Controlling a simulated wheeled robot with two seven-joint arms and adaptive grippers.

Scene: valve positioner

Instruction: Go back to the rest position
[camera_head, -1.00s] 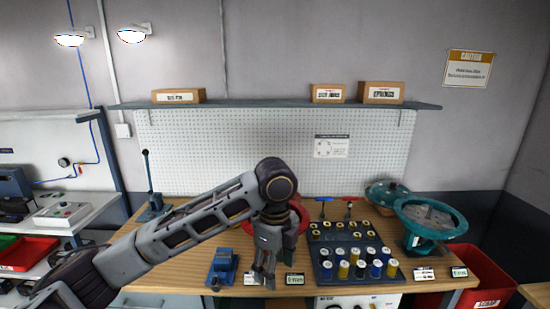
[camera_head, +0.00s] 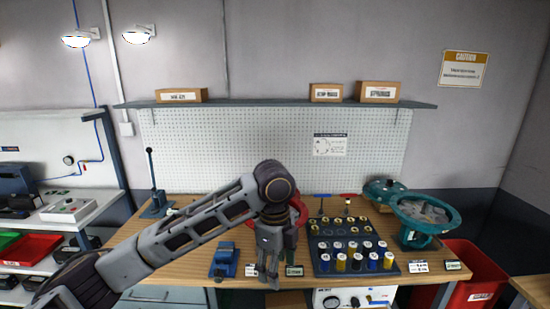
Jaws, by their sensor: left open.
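My left gripper (camera_head: 268,272) points down over the front edge of the wooden workbench (camera_head: 190,206), in the middle of the head view. Its fingers look apart, with nothing seen between them. My left arm reaches in from the lower left and its wrist partly hides a red round object (camera_head: 300,207) behind it. My right gripper is not in view.
A blue device (camera_head: 223,262) sits left of the gripper. A dark tray (camera_head: 352,243) with several blue, yellow and white cylinders is to its right. Farther right are a teal valve body (camera_head: 425,212) and a red bin (camera_head: 470,275). A lever press (camera_head: 153,190) stands at left.

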